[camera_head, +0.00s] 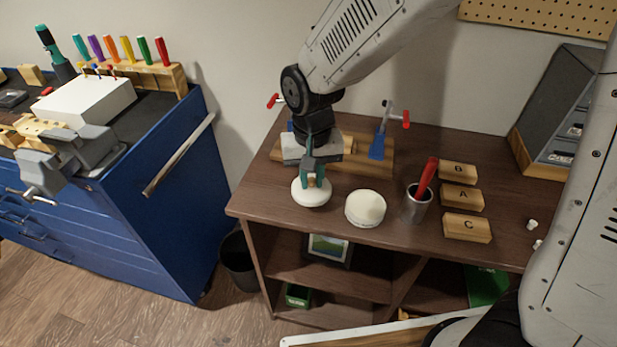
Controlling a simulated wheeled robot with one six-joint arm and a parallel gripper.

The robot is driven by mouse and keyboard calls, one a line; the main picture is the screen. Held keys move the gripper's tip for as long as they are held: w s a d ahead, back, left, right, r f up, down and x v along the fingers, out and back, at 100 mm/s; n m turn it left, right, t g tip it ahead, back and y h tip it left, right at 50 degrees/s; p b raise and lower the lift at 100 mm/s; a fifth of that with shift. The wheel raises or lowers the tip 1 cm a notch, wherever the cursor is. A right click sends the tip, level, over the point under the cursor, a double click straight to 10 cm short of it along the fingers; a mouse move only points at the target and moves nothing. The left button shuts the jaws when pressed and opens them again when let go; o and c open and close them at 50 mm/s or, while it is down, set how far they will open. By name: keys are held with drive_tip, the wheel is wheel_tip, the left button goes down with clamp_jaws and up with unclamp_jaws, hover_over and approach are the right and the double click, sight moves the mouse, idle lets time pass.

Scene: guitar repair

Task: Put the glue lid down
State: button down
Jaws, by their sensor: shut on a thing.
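The glue lid (312,192) is a white round disc with a small light knob, near the front left of the brown wooden bench. My gripper (314,178) points down over it and is shut on its knob. I cannot tell whether the lid touches the bench top or is held just above it. A white round container (365,209), which looks like the glue pot, stands just right of the lid, apart from it. Its top looks pale and smooth.
A metal cup (416,206) with a red-handled tool stands right of the container. Wooden blocks B (457,172), A (462,197) and C (467,228) lie farther right. A wooden fixture with red-handled clamps (382,150) is behind my gripper. The bench's left edge (240,200) is near.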

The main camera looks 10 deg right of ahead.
sight(312, 179)
drive_tip(key=shift+w+f, duration=0.1)
drive_tip(key=shift+w, duration=0.05)
drive_tip(key=shift+f, duration=1.65)
drive_tip(key=shift+f, duration=0.1)
drive_tip(key=c, duration=1.3)
unclamp_jaws()
wheel_tip(312, 179, up, 12)
drive_tip(key=shift+d+r, duration=0.1)
drive_tip(key=shift+r, duration=0.1)
